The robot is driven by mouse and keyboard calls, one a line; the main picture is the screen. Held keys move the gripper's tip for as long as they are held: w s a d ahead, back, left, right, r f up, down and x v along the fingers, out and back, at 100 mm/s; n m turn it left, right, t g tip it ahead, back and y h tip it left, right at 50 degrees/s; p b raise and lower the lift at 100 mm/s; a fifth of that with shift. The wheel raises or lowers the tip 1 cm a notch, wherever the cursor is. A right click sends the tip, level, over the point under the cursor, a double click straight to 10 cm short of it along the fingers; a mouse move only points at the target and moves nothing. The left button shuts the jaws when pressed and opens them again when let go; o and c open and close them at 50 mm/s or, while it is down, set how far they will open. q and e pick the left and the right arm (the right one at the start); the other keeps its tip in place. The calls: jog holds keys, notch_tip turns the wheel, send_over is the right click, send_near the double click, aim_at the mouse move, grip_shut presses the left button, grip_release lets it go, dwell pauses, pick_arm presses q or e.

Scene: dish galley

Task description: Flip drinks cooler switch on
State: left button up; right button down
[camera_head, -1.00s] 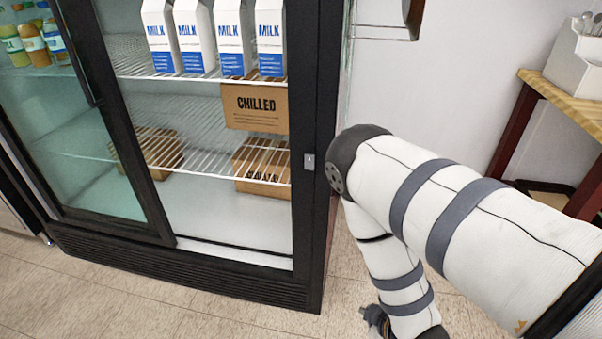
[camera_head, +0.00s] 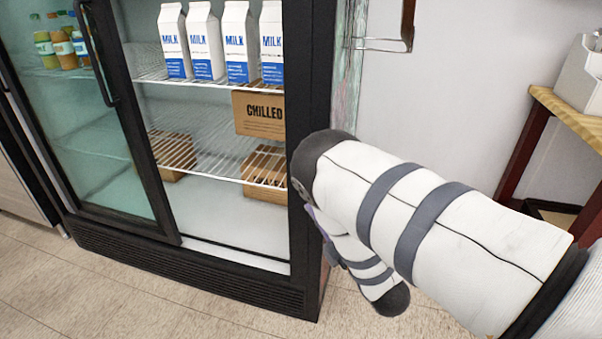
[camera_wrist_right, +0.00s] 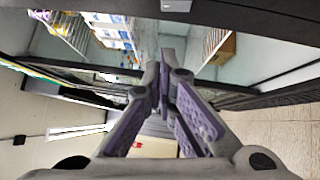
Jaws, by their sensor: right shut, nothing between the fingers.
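The drinks cooler (camera_head: 309,255) is a black-framed glass-door fridge in the head view. My right arm covers the part of its right frame post where a small grey switch showed earlier. In the right wrist view a small grey plate with a white mark, apparently the switch (camera_wrist_right: 178,5), is on the black frame at the top edge, partly cut off. My right gripper (camera_wrist_right: 163,72) is shut and empty, apart from that plate. I cannot tell which way the switch is set. My left gripper is not in view.
Milk cartons (camera_head: 236,45), cardboard boxes (camera_head: 259,112) and bottles (camera_head: 62,45) stand on the cooler's shelves. A wooden-topped table (camera_head: 570,108) with a white holder (camera_head: 582,72) is at the right. Floor in front of the cooler is clear.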

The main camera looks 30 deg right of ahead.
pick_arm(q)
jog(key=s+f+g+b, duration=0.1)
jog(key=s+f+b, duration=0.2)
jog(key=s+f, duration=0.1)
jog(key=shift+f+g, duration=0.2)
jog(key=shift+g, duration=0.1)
pick_arm(e)
jog(key=w+d+r, duration=0.1)
jog(key=w+d, duration=0.2)
jog(key=w, duration=0.9)
jog(key=shift+d, duration=0.35)
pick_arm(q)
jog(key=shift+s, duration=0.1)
pick_arm(e)
jog(key=shift+s, duration=0.1)
